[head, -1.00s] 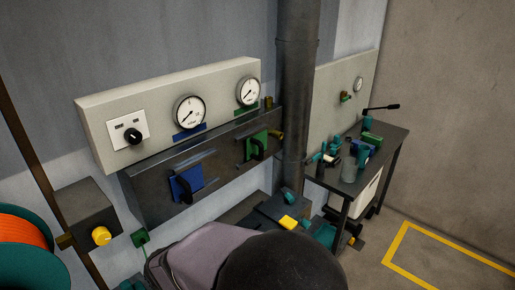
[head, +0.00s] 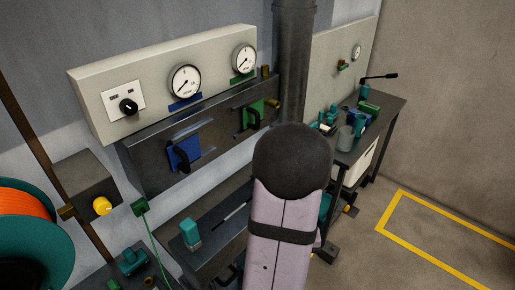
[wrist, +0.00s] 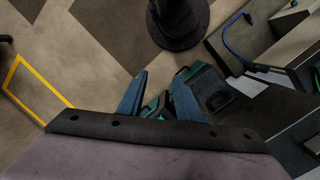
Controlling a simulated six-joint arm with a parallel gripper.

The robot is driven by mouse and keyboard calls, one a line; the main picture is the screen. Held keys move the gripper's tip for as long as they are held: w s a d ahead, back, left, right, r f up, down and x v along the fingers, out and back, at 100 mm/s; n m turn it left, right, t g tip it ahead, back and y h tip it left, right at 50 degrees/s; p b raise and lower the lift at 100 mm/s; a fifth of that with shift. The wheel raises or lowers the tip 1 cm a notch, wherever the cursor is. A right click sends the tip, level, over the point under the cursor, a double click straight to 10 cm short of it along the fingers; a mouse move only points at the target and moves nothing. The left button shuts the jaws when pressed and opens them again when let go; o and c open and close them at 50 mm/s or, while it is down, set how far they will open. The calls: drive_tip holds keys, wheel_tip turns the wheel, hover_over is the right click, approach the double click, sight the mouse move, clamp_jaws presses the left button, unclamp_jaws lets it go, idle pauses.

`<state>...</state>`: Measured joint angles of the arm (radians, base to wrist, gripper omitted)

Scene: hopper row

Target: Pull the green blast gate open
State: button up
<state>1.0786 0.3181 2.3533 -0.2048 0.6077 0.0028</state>
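The green blast gate (head: 250,115) is a green plate with a dark handle, set in the right part of the dark duct box (head: 142,172) on the wall. A blue gate (head: 184,152) with a similar dark handle is to its left on the same box. My gripper (wrist: 157,97) shows only in the wrist view, with its two blue fingers apart and nothing held between them. It points down towards the floor and teal items, away from the gates. In the head view my own arm hides the gripper.
Two gauges (head: 185,81) and a black knob (head: 128,106) sit on the pale panel above the box. A dark vertical pipe (head: 294,60) stands right of the green gate. A cluttered bench (head: 383,125) is farther right. The floor at right is open.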

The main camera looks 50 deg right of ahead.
drive_tip(key=s+d+f+t+h, duration=0.1)
drive_tip(key=s+d+h, duration=0.15)
drive_tip(key=d, duration=1.05)
drive_tip(key=w+d+r+n+t+h, duration=0.1)
drive_tip(key=w+d+r+t+h, duration=0.1)
drive_tip(key=w+d+h, duration=0.3)
drive_tip(key=w+d+r+n+t, duration=0.1)
drive_tip(key=w+d+r+t, duration=0.2)
drive_tip(key=d, duration=0.5)
drive_tip(key=w+d+r+n+t+h, duration=0.15)
drive_tip(key=w+r+n+t, duration=0.35)
drive_tip(key=w+r, duration=0.6)
drive_tip(key=w+a+r+n+t+y, duration=0.1)
drive_tip(key=w+a+r+t+y, duration=0.4)
drive_tip(key=w+a+r+t, duration=0.3)
wheel_tip(320, 180, up, 2)
drive_tip(key=shift+w+a+r, duration=0.15)
drive_tip(key=shift+w+r, duration=0.05)
drive_tip(key=shift+r, duration=0.05)
drive_tip(key=shift+w, duration=0.1)
